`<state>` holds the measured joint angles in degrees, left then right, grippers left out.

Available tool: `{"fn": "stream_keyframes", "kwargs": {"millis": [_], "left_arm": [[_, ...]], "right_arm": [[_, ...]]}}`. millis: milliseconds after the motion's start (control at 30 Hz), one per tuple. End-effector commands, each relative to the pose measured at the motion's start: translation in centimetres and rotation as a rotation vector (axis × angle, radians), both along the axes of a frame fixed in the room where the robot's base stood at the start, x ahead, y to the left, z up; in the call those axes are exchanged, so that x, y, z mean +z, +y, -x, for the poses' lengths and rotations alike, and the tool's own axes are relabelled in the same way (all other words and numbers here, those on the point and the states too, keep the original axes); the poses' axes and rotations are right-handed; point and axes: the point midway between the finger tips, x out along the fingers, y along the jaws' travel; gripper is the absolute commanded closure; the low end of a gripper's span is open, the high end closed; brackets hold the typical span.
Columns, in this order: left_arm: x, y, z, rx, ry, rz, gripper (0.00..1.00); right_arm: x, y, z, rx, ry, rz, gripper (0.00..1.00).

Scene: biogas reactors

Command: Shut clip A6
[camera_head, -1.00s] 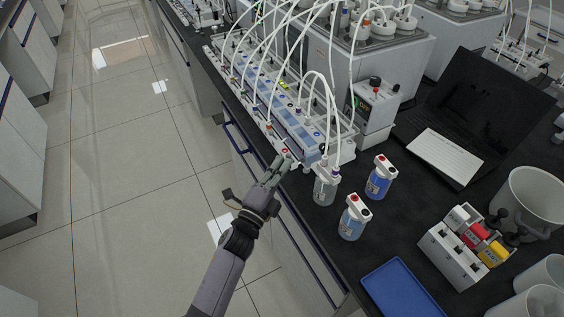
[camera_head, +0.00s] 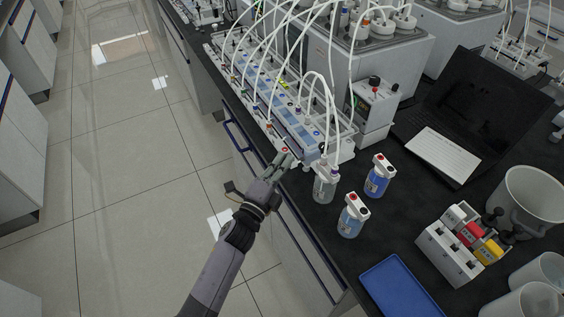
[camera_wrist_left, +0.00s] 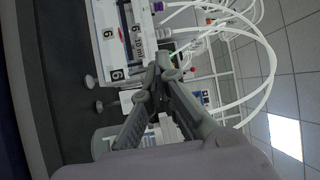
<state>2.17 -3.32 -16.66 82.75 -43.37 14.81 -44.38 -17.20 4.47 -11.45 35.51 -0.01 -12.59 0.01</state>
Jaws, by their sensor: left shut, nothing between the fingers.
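A long white rack (camera_head: 232,88) with blue cells, small coloured caps and white tubes runs along the bench's left edge. My left gripper (camera_head: 287,158) is at the rack's near end, with its fingers shut and empty, close to a red cap (camera_head: 284,150). In the left wrist view the shut fingertips (camera_wrist_left: 162,62) are in front of the white rack end (camera_wrist_left: 112,42), which carries labels with a 6. Clip A6 cannot be told apart from the other small parts; the fingers may cover it. Contact cannot be told. My right gripper is not in view.
A clear bottle (camera_head: 325,186) with tubes stands just right of my left gripper. White tubes (camera_head: 330,100) arch over the rack. A blue tray (camera_head: 402,287) and a laptop (camera_head: 470,125) lie farther right. The floor at left is clear.

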Motion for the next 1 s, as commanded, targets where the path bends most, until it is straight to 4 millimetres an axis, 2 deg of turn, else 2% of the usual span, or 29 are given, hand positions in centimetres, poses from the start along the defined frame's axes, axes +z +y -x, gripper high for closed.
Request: {"fn": "stream_keyframes", "kwargs": {"millis": [500, 1000], "left_arm": [[1.0, -0.7, -0.4, 0.0, 0.022, -0.038, 1.0], [2.0, -2.7, -1.5, -0.001, 0.02, -0.037, 1.0]], "right_arm": [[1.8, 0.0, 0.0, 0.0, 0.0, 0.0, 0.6], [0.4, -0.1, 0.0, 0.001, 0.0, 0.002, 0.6]]}}
